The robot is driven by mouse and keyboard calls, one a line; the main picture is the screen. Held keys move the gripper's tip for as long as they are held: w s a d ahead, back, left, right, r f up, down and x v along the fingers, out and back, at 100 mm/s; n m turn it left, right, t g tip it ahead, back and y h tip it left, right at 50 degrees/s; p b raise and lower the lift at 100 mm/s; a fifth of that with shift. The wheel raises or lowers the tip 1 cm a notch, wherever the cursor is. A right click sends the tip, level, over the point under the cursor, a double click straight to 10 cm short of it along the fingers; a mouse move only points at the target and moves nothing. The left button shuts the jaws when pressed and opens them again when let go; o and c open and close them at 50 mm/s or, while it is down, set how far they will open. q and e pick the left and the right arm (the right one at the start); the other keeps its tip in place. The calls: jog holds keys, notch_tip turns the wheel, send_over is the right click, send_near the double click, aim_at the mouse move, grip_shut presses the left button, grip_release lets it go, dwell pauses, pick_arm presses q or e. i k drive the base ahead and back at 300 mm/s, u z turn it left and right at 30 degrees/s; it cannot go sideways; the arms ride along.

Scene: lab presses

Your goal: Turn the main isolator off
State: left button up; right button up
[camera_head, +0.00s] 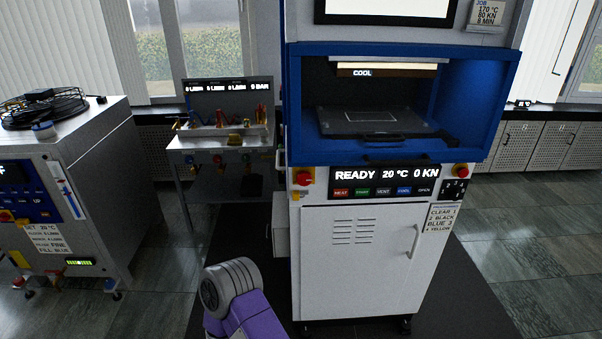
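The white and blue press stands in the middle right. A red rotary switch on a yellow plate (304,178), which looks like the main isolator, sits at the left end of its front panel. Its handle angle is too small to read. A display (386,175) beside it is lit and reads READY 20 °C 0 KN. A purple and grey link of my arm rises from the bottom edge, below and left of the switch and apart from it in the picture. Neither gripper shows.
A red button (461,170) sits at the panel's right end. A grey wheeled unit (95,160) with its own red and yellow switch (6,216) stands at left. A bench with coloured fittings (222,146) stands behind. Dark floor mat (450,305) lies around the press.

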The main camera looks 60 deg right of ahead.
aim_at(304, 178)
jog(key=z, duration=0.9)
jog(key=i, duration=0.9)
jog(key=z, duration=1)
